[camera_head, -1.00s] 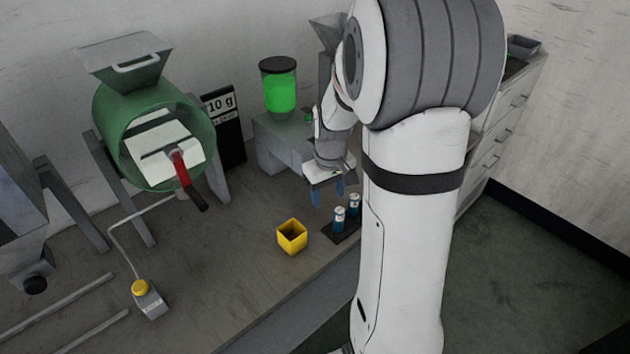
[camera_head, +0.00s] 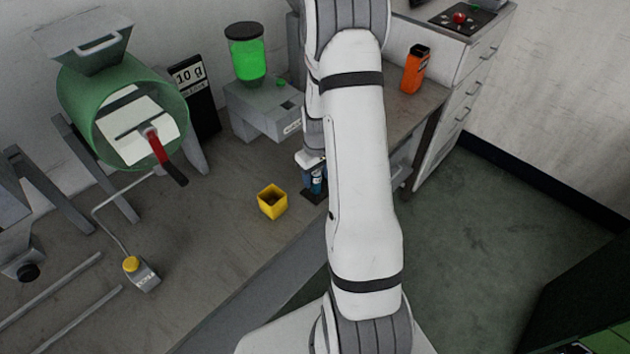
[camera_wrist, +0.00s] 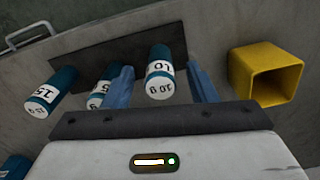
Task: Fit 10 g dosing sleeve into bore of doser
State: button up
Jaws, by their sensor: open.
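The 10 g sleeve (camera_wrist: 159,78), blue with a white labelled end, stands in a dark rack (camera_wrist: 120,52) in the wrist view. My gripper (camera_wrist: 161,86) is open, with its blue fingers on either side of the 10 g sleeve; whether they touch it I cannot tell. In the head view, my arm partly hides the rack (camera_head: 311,197) and a sleeve (camera_head: 317,181). The doser (camera_head: 260,115) is a grey block with a bright green hopper (camera_head: 248,62) on top, left of my arm. I cannot make out its bore clearly.
A yellow square cup (camera_wrist: 267,73) is on the right in the wrist view. In the head view, a green drum machine (camera_head: 125,110) and a "10 g" sign (camera_head: 190,90) stand left.

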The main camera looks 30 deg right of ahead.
jog(key=shift+f, duration=0.3)
jog(key=shift+c, duration=0.2)
jog(key=c, duration=1.1)
